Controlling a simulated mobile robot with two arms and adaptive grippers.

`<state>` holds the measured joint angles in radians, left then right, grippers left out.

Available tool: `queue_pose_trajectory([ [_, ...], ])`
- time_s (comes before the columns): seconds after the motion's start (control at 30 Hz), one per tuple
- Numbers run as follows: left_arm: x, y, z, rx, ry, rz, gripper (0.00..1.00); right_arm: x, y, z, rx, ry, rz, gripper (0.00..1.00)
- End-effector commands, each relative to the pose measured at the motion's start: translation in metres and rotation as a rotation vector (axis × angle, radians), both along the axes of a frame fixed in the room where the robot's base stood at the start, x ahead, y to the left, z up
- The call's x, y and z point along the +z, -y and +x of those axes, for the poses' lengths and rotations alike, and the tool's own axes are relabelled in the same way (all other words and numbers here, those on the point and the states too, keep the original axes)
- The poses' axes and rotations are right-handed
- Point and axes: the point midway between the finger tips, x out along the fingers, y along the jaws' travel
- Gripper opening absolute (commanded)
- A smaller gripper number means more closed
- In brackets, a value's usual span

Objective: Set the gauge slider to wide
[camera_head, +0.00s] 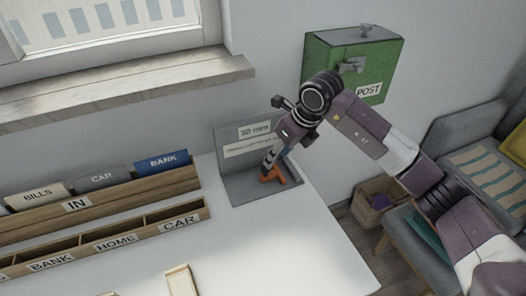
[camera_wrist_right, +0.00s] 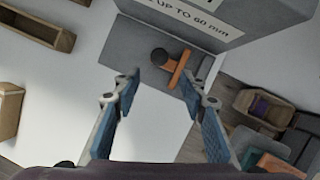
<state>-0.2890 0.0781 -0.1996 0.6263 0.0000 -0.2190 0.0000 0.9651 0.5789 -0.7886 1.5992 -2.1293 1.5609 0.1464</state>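The gauge (camera_head: 236,183) is a grey L-shaped stand at the desk's far right corner, with white labels on its upright plate. Its orange slider (camera_head: 272,175) lies on the base, partly covered by my right gripper (camera_head: 269,160) in the head view. In the right wrist view, the orange slider (camera_wrist_right: 179,69) has a dark round knob (camera_wrist_right: 160,55). My right gripper (camera_wrist_right: 159,80) is open there, its fingertips apart with the slider just beyond and between them. A label on the plate reads "UP TO 60 mm". My left gripper is out of view.
Wooden sorters (camera_head: 140,232) with labelled slots stand on the desk's left. A green post box (camera_head: 392,62) hangs on the wall behind my right arm. A grey sofa (camera_head: 455,133) and a box (camera_head: 366,205) are right of the desk. The desk's front right is clear.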

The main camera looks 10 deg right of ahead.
Motion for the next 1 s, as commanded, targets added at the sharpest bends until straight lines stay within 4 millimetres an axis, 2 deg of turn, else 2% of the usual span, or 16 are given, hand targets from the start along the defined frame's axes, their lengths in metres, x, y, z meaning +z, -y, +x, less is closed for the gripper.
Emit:
queue_pose_trajectory([
  [0.1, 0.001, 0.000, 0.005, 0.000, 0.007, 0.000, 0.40, 0.003, -0.009, 0.001, 0.017, 0.013, -0.020, 0.39],
  [0.23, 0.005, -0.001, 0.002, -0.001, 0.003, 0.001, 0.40, -0.011, -0.013, 0.005, 0.017, 0.010, -0.022, 0.39],
  [0.43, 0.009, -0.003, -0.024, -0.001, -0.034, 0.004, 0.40, -0.041, -0.020, 0.016, 0.017, 0.012, -0.021, 0.39],
  [0.57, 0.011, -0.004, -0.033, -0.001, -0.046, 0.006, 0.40, -0.056, -0.023, 0.022, 0.016, 0.013, -0.021, 0.39],
  [0.7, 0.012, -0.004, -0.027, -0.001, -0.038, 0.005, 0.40, -0.064, -0.025, 0.025, 0.018, 0.014, -0.021, 0.39],
  [0.97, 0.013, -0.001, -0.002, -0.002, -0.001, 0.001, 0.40, -0.066, -0.025, 0.025, 0.018, 0.015, -0.021, 0.39],
  [1.0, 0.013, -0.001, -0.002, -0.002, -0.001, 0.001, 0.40, -0.066, -0.025, 0.025, 0.018, 0.015, -0.021, 0.36],
])
